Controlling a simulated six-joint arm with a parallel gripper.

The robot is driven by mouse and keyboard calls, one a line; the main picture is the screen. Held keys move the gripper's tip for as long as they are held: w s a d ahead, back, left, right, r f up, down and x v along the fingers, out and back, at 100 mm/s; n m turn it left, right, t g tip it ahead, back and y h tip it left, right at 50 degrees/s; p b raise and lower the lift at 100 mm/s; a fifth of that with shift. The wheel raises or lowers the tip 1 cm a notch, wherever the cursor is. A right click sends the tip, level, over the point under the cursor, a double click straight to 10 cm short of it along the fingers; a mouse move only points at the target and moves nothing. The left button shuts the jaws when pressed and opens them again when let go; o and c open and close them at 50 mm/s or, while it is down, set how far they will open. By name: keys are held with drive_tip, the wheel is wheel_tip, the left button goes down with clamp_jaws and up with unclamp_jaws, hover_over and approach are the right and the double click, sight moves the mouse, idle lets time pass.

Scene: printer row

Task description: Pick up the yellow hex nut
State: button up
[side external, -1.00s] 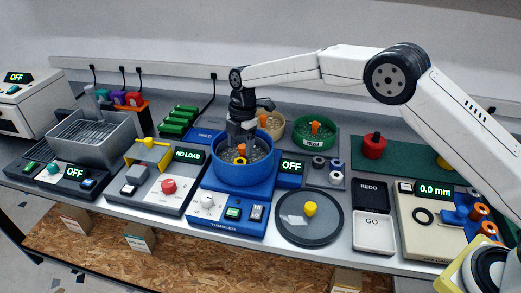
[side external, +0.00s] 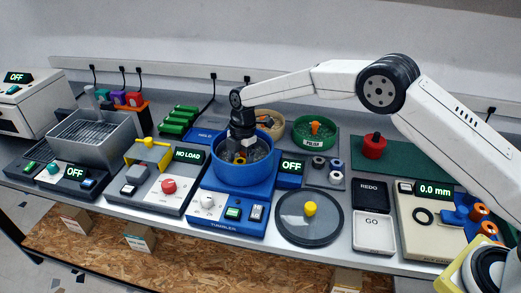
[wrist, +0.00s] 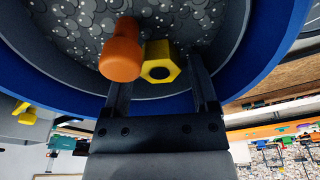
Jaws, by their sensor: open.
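The yellow hex nut (wrist: 160,64) lies in the blue tumbler bowl (side external: 226,177). It shows small and partly hidden in the side view (side external: 239,160). My gripper (side external: 242,151) is down inside the bowl, jaws open. In the wrist view its fingers stand on either side of the nut, with a gap to the right finger. An orange knobbed part (wrist: 121,50) stands right beside the nut on the left and overlaps the left finger's tip. Whether the left finger touches it I cannot tell.
Grey speckled media (wrist: 80,28) covers the bowl's floor, and the bowl's wall surrounds my gripper. Behind stand a tan bowl (side external: 276,124) and a green bowl (side external: 300,128). A round dark lid (side external: 292,229) with a yellow knob lies in front to the right.

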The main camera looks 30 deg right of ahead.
drive_tip(key=c, duration=1)
drive_tip(key=shift+r, duration=0.1)
drive_tip(key=shift+r, duration=0.85)
drive_tip(key=shift+s+d+r, duration=0.6)
drive_tip(key=shift+s+r, duration=1.25)
drive_tip(key=shift+s, duration=0.4)
drive_tip(key=shift+s+d+r, duration=0.6)
drive_tip(key=shift+s+r, duration=1.25)
drive_tip(key=shift+s, duration=0.4)
drive_tip(key=shift+s+d+r, duration=0.6)
drive_tip(key=shift+s+r, duration=1.25)
drive_tip(key=shift+s, duration=0.4)
